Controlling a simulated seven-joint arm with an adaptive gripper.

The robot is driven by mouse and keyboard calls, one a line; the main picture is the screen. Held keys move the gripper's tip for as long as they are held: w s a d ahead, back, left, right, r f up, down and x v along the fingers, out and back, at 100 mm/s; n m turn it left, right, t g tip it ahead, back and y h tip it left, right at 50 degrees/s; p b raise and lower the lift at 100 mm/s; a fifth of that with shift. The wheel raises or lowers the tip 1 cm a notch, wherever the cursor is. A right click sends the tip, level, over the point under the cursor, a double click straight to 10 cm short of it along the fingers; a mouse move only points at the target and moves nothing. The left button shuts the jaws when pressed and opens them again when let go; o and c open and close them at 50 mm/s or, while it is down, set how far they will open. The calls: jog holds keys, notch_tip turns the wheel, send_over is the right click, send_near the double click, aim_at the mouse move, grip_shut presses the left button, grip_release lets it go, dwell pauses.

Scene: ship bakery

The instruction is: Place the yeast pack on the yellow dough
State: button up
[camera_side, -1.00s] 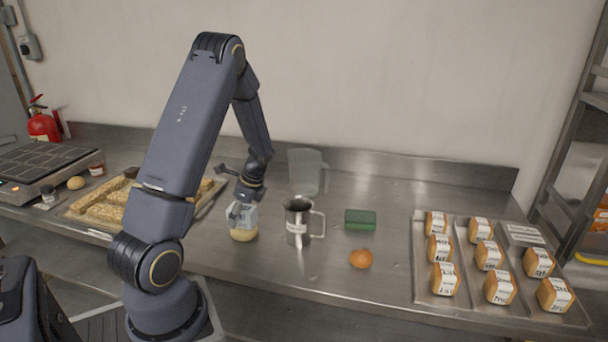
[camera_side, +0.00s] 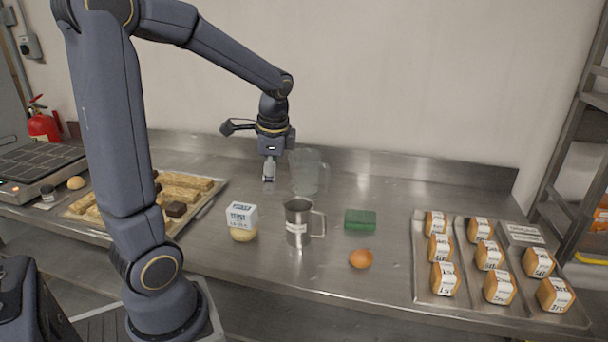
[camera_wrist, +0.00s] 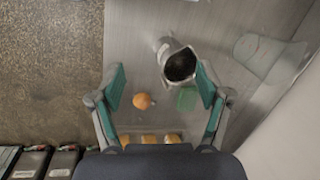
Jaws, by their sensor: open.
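The yeast pack (camera_side: 242,214) is a white block with dark lettering. It rests on top of the yellow dough (camera_side: 243,235), a small pale round lump on the steel counter left of the metal mug. My gripper (camera_side: 269,181) is above and behind the pack, slightly to its right, apart from it and holding nothing. In the wrist view my gripper (camera_wrist: 161,82) shows its two fingers spread wide with nothing gripped between them. The pack and dough do not show in the wrist view.
A metal mug (camera_side: 298,224) stands right of the dough, with a clear jug (camera_side: 308,172) behind it. A green block (camera_side: 360,220) and an egg (camera_side: 361,259) lie further right. A tray of labelled loaves (camera_side: 421,275) is at right; a board of bread pieces (camera_side: 208,203) at left.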

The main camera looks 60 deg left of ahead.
jog(key=s+d+r+n+t+h, duration=0.1)
jog(key=s+d+r+n+t, duration=0.1)
jog(key=d, duration=0.6)
jog(key=s+d+r+n+t+h, duration=0.1)
jog(key=s+d+r+n+t, duration=0.2)
jog(key=d, duration=0.6)
jog(key=shift+s+r+n+t+h, duration=0.15)
jog(key=shift+s+n+t+h, duration=0.2)
jog(key=shift+s, duration=0.75)
